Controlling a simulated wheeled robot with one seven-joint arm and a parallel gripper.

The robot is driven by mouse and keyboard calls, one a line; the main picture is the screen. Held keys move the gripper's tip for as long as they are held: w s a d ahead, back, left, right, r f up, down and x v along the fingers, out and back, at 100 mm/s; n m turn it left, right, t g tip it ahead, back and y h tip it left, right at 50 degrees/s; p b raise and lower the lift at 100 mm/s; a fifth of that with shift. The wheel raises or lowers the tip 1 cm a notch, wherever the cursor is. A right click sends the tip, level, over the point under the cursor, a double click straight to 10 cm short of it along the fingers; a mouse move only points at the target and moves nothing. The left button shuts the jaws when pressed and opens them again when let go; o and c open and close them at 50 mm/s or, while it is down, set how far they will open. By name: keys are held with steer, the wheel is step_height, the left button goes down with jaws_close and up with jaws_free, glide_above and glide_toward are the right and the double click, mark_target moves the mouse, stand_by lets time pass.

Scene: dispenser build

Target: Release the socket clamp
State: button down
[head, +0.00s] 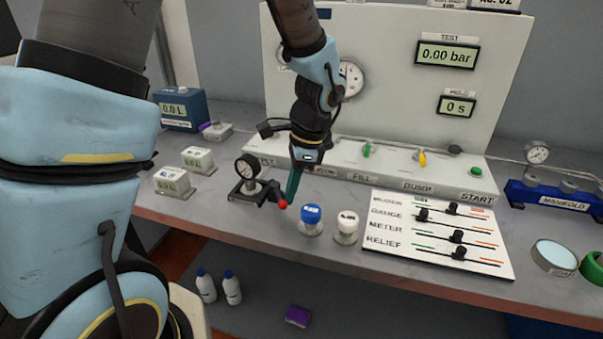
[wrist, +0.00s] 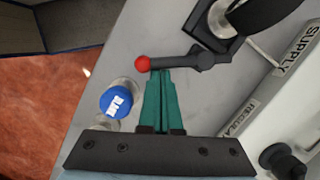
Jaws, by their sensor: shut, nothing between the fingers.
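The socket clamp lever is a dark arm (wrist: 178,62) ending in a red ball knob (head: 283,204), which also shows in the wrist view (wrist: 142,63). My gripper (head: 291,199) has teal fingers that point down at the lever, close to the red knob. In the wrist view my gripper (wrist: 163,72) is shut and empty, its tips at the lever's near side between knob and pivot. I cannot tell whether they touch it.
A blue-capped jar (head: 311,219) and a white-capped jar (head: 346,226) stand just right of the knob. A white slider panel (head: 440,233) lies further right. White blocks (head: 172,181) stand to the left. The upright test panel (head: 390,80) rises behind. The bench front edge is close.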

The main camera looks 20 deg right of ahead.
steer(key=a+m, duration=0.1)
steer(key=m, duration=0.1)
steer(key=a+m+t+p, duration=0.1)
steer(key=m, duration=0.1)
steer(key=shift+s+a+m+h, duration=0.1)
steer(key=shift+a+m+h, duration=0.2)
steer(key=shift+a, duration=0.35)
stand_by(0.4)
